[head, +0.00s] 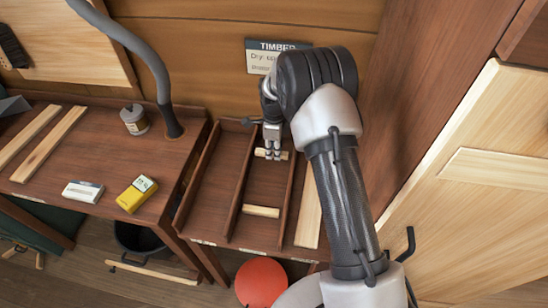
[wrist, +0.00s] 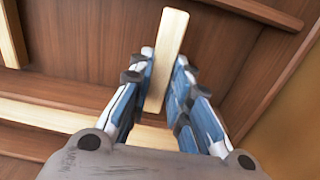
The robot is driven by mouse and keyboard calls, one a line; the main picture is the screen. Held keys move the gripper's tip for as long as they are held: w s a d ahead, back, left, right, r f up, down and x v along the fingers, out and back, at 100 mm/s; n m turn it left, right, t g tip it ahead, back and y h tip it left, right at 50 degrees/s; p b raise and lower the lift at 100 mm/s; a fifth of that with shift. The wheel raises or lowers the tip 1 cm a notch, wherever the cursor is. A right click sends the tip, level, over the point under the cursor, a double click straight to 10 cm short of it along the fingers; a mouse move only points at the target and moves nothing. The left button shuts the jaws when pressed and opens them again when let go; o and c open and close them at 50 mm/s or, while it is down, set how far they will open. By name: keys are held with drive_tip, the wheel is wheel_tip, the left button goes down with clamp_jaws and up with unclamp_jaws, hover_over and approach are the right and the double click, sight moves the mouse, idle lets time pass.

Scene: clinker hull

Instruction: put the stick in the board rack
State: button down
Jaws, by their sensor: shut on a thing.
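The board rack (head: 232,185) is a dark wooden bay with low dividers running front to back, in the middle of the head view. My gripper (head: 272,153) is over its middle compartment, towards the back. It is shut on a short pale stick (head: 261,153), which lies crosswise to the dividers. In the wrist view the stick (wrist: 170,45) stands out between the two blue fingers (wrist: 160,90). I cannot tell whether the stick touches the rack floor. My fingers hide its middle.
A similar short stick (head: 261,212) lies crosswise nearer the front of the middle compartment. A long pale board (head: 308,215) lies in the right compartment; the left one is empty. Left of the rack stand a grey hose (head: 160,85) and a yellow device (head: 137,193).

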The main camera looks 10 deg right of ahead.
drive_tip(key=shift+f+b, duration=0.35)
drive_tip(key=shift+f, duration=1.35)
drive_tip(key=shift+f, duration=0.2)
drive_tip(key=c, duration=1.5)
unclamp_jaws()
